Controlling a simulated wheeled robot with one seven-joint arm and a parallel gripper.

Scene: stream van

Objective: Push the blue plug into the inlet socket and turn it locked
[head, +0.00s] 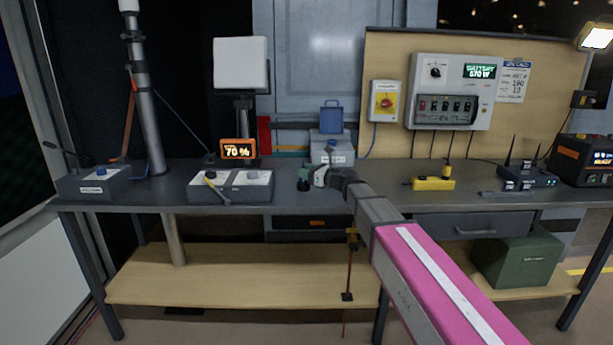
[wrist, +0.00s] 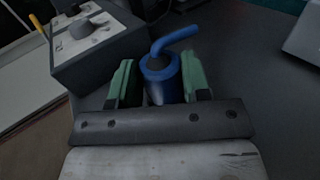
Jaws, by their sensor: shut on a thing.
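The blue plug (wrist: 161,80) is a short cylinder with a bent blue cable stub on top. It is between the green pads of my gripper (wrist: 160,84), which is shut on it. In the head view my gripper (head: 305,178) is low over the middle of the bench, and the plug there is too small and dark to make out. The plug's lower end is hidden. A grey box (head: 322,150) with a blue part on it and a raised blue lid (head: 331,117) stands behind my gripper, apart from it. I cannot tell whether it holds the inlet socket.
A grey control box (head: 230,186) with a yellow lever is left of my gripper; it also shows in the wrist view (wrist: 95,55). A smaller grey box (head: 92,184) and a mast (head: 148,110) are farther left. A yellow block (head: 433,184) lies right. Bare bench surrounds my gripper.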

